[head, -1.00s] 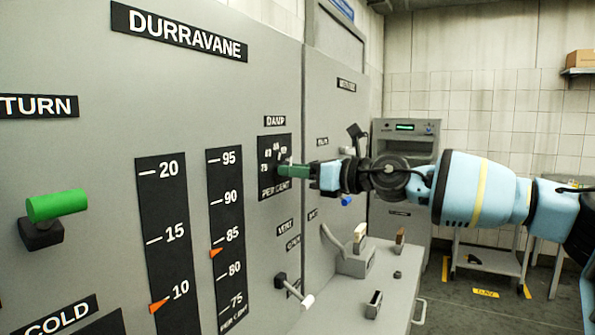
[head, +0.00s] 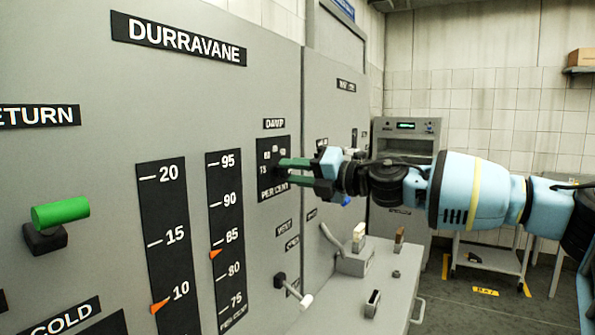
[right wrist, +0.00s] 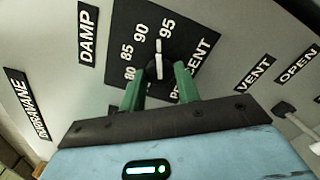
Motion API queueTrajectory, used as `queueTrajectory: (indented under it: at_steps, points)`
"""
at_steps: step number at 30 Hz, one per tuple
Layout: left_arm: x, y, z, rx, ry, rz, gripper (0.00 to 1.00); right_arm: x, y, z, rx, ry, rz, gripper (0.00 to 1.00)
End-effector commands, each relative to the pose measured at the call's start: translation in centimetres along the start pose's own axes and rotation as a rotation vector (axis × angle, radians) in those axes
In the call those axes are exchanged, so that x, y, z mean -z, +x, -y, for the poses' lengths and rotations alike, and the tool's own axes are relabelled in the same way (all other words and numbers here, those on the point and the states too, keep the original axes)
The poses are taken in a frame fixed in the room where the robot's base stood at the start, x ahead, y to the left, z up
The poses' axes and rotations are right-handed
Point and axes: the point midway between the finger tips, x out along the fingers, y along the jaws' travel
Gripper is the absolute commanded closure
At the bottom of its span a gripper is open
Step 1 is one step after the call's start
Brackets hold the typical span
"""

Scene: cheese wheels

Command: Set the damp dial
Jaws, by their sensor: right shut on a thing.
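The damp dial is a dark knob with a white pointer line (right wrist: 158,60) on a black plate marked PER CENT. The plate (head: 265,183) sits under the DAMP label (head: 274,124) in the head view. In the right wrist view the pointer line lies between the 90 and 95 marks. My right gripper (head: 282,172) reaches in from the right, its green fingers at the plate. In the right wrist view the fingers (right wrist: 159,76) are on both sides of the knob, shut on it. In the head view the fingers partly hide the knob. My left gripper is not in view.
A green handle (head: 60,213) juts from the panel at left. Two scales, one to 20 (head: 165,240) and one to 95 (head: 228,235), carry orange markers. A white-tipped lever (head: 305,301) sticks out below the dial. A grey bench (head: 355,300) with small fittings stands right of it.

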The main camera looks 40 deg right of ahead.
Motion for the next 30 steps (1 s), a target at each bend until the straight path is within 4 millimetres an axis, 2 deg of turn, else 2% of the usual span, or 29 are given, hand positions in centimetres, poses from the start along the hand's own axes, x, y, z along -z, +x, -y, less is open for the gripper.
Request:
queueTrajectory:
  at_steps: [12,30]
  points:
    - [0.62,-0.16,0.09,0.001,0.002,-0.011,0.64,0.06,0.00,-0.05,-0.001,0.219,-0.002,0.91]
    - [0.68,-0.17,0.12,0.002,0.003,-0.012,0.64,0.08,0.02,-0.02,-0.001,0.260,-0.003,0.91]
